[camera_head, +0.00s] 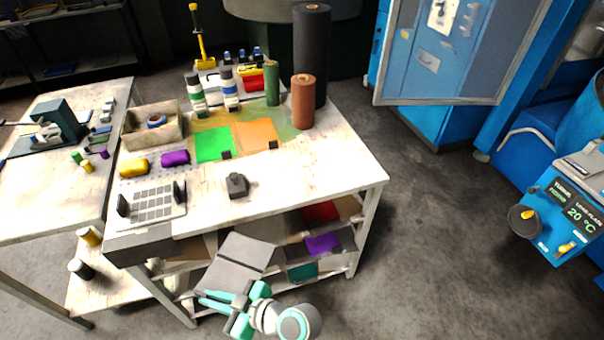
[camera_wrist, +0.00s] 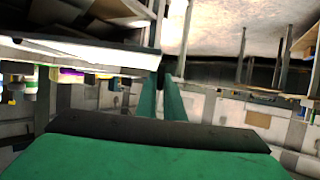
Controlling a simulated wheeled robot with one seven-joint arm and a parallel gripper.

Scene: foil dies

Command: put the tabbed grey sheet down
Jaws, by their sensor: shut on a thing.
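The grey sheet (camera_head: 247,250) shows in the head view in front of the bench's lower shelf, tilted, with a line across it. My gripper (camera_head: 202,297) is at its lower left edge, below the bench top, with its teal fingers pointing left. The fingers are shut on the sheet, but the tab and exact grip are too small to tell. In the wrist view the fingers (camera_wrist: 168,92) are close together, with a small dark piece at their tips. The sheet's face cannot be made out there.
On the bench top (camera_head: 330,170), a green sheet (camera_head: 214,144) and an orange sheet (camera_head: 257,135) lie with dark tabs. Rolls, bottles, a box (camera_head: 152,126) and a dark block (camera_head: 237,186) stand around. Red, purple (camera_head: 323,244) and teal sheets lie on lower shelves. The bench's front right is clear.

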